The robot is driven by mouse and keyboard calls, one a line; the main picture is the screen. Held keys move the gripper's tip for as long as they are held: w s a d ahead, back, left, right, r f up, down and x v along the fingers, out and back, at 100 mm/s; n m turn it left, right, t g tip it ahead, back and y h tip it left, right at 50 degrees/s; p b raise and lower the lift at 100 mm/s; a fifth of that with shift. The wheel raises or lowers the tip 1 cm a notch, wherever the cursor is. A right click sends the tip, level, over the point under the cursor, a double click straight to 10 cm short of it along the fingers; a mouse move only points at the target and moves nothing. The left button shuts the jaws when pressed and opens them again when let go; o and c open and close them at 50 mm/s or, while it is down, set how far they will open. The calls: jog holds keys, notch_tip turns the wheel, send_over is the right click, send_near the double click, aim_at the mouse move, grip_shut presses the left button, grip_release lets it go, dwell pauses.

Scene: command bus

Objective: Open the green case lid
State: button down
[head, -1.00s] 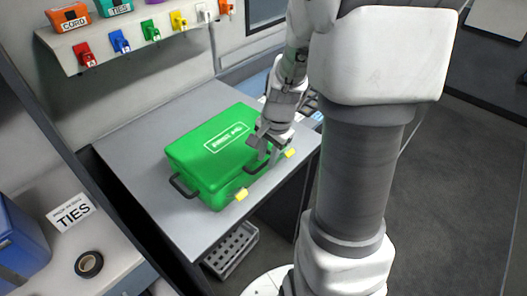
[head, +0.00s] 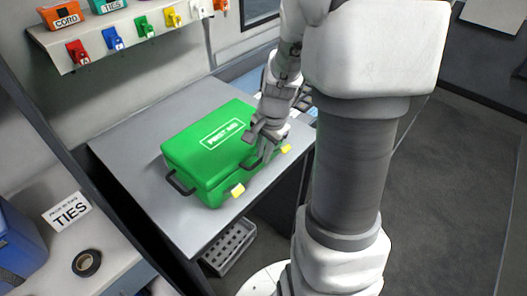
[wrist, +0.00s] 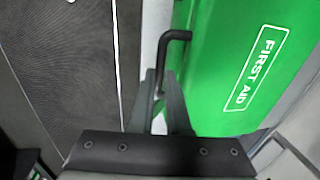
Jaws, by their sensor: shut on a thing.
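The green first aid case (head: 195,160) sits on the grey counter, its lid (head: 222,133) down; the lid also shows in the wrist view (wrist: 225,65). Two yellow latches, one near (head: 238,190) and one far (head: 286,149), stick out from its front side. A black handle (head: 250,163) is on the front side between them. My gripper (head: 261,146) is at this handle. In the wrist view, my gripper (wrist: 162,88) is shut on the dark handle bar (wrist: 172,38), beside the green lid. The fingers partly hide the handle.
The grey counter (head: 130,135) is clear left of the case. A shelf (head: 95,47) with several coloured pieces is on the wall above. A side counter holds a tape roll (head: 87,263), a TIES sign (head: 68,211) and a blue bin (head: 20,245). A grey crate (head: 230,247) is below.

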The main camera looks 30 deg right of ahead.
jog(key=shift+r, duration=0.1)
dwell(0.8)
jog(key=shift+w+r+p, duration=0.1)
jog(key=shift+r+p, duration=0.45)
jog(key=shift+r, duration=0.05)
jog(key=w+a+r+p, duration=0.4)
jog(key=w+r+p, duration=0.6)
jog(key=r, duration=0.5)
jog(key=shift+w+r+p, duration=0.15)
jog(key=shift+w+p, duration=0.05)
jog(key=shift+p, duration=0.45)
jog(key=c, duration=1.2)
grip_release()
jog(key=shift+o, duration=0.2)
